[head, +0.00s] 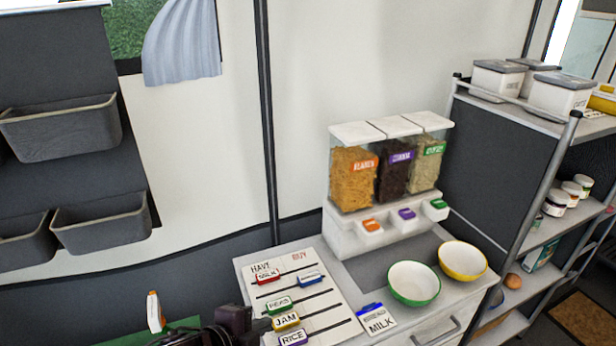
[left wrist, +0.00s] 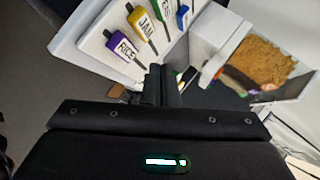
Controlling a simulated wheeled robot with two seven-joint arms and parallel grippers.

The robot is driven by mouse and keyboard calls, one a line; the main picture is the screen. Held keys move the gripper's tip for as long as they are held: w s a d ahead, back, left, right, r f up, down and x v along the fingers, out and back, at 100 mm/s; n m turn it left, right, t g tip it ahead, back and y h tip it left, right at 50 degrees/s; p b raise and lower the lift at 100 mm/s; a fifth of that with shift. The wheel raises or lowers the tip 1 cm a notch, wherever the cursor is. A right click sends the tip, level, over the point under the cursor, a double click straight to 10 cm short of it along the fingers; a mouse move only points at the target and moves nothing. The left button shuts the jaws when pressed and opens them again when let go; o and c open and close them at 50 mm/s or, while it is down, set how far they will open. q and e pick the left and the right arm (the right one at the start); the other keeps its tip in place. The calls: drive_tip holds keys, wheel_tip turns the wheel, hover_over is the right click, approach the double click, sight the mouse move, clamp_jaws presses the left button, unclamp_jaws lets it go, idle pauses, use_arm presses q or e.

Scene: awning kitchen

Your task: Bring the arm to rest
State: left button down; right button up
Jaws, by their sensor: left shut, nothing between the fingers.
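My left gripper (head: 232,318) shows at the bottom edge of the head view, just left of the board with HAVE and BUY columns (head: 325,318). In the left wrist view its dark fingers (left wrist: 161,84) are together with nothing between them. Beyond them are the board's tags, among them the purple RICE tag (left wrist: 123,46) and the yellow JAM tag (left wrist: 143,25). My left arm is mostly below the picture. My right gripper is not seen.
A cereal dispenser (head: 352,232) stands behind the board. A metal shelf (head: 520,118) stands right; grey wall bins (head: 62,128) hang left.

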use_arm(q)
drive_tip(key=s+a+f+n+g+y, duration=0.25)
drive_tip(key=s+a+n, duration=0.25)
drive_tip(key=s+n, duration=0.3)
drive_tip(key=s+a+f+n+g+y, duration=0.25)
drive_tip(key=s+a+n+y, duration=0.35)
drive_tip(key=n, duration=0.5)
wheel_tip(320, 180, down, 27)
drive_tip(key=s+g+h, duration=0.2)
drive_tip(key=s+a+f+g, duration=0.1)
drive_tip(key=s+a+f, duration=0.2)
drive_tip(key=s+f, duration=1.7)
drive_tip(key=shift+s+f, duration=0.15)
drive_tip(key=shift+s, duration=0.05)
